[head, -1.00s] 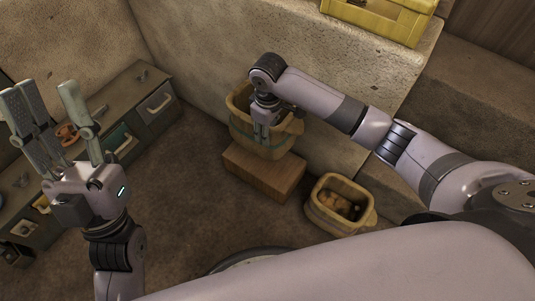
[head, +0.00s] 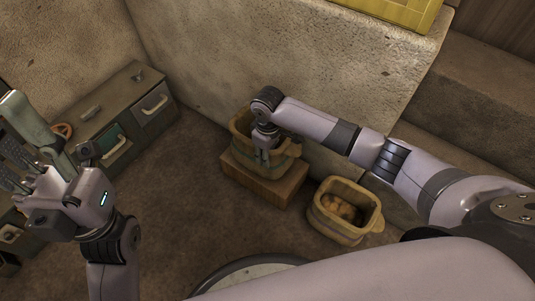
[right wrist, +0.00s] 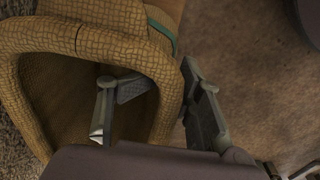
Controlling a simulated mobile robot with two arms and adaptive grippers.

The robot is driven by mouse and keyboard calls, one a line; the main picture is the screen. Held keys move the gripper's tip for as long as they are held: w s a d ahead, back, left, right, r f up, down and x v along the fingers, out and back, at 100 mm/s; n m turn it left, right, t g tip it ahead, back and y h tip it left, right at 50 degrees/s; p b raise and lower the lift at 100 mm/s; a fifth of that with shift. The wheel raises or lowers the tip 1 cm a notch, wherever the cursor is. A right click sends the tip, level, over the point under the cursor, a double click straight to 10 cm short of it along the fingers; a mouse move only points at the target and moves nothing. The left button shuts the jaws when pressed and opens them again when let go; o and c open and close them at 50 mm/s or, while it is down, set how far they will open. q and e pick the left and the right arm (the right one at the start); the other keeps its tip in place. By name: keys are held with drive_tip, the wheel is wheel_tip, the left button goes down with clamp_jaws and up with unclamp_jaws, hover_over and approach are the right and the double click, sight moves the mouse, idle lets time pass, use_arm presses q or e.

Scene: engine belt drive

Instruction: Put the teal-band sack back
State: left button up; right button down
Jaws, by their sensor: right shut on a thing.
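The teal-band sack (head: 284,149) is a tan woven, open-topped sack with a teal stripe, upright at the wooden block (head: 245,181) by the wall. It overlaps the block's top in the head view; whether it rests there is not clear. My right gripper (head: 262,157) is shut on the sack's rim. In the right wrist view the rim of the sack (right wrist: 110,42) passes between my right fingers (right wrist: 150,115), one inside the mouth and one outside. My left gripper (head: 20,140) is at the left edge, fingers spread, empty and away from the sack.
A second tan sack (head: 326,216) with round brownish things inside stands on the floor right of the block. Grey drawer units (head: 150,122) line the left wall. A yellow crate (head: 400,12) sits on the ledge above. The floor in front of the block is clear.

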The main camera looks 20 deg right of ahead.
drive_tip(key=c, duration=0.9)
unclamp_jaws()
drive_tip(key=shift+c, duration=0.2)
